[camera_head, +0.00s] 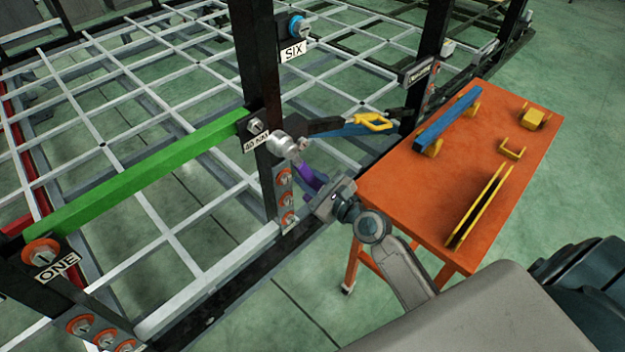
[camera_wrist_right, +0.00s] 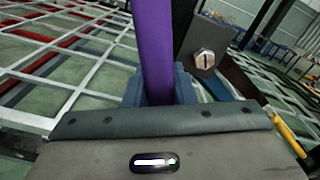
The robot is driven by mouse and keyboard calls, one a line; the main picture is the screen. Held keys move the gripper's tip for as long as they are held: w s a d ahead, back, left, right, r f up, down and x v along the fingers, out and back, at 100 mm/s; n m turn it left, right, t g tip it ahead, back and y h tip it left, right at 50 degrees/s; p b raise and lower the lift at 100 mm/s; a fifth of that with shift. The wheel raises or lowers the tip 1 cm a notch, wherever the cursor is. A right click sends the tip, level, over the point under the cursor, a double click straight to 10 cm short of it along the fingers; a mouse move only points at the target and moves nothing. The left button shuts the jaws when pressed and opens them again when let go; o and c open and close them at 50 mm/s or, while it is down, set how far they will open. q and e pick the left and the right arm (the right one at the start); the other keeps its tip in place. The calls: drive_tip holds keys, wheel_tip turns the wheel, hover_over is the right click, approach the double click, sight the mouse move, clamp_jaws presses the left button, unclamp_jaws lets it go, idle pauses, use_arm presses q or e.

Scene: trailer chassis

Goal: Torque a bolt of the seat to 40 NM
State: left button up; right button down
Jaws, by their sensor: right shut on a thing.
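My right gripper (camera_head: 318,192) is shut on the purple handle (camera_head: 307,177) of a tool with a rounded silver head (camera_head: 284,145). The handle (camera_wrist_right: 157,50) stands upright between the fingers in the right wrist view. The silver head is in front of the black post, just right of and below a hex bolt (camera_head: 255,126) marked "40 NM" (camera_head: 256,143). I cannot tell whether head and bolt touch. A hex bolt (camera_wrist_right: 204,60) on a dark plate shows right of the handle in the wrist view. My left gripper is not in view.
A green bar (camera_head: 140,182) meets the black post (camera_head: 258,70) at the bolt. An orange table (camera_head: 470,150) at right bears a blue bar (camera_head: 447,120) and yellow brackets (camera_head: 480,206). A yellow-handled tool (camera_head: 372,122) is behind the post. White grid bars fill the chassis.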

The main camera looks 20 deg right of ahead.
drive_tip(key=shift+p+x, duration=0.3)
drive_tip(key=shift+x, duration=2.35)
drive_tip(key=shift+r, duration=0.15)
drive_tip(key=shift+p, duration=0.45)
drive_tip(key=shift+x, duration=0.75)
idle(0.6)
drive_tip(key=c, duration=2)
unclamp_jaws()
clamp_jaws()
drive_tip(key=shift+a, duration=0.1)
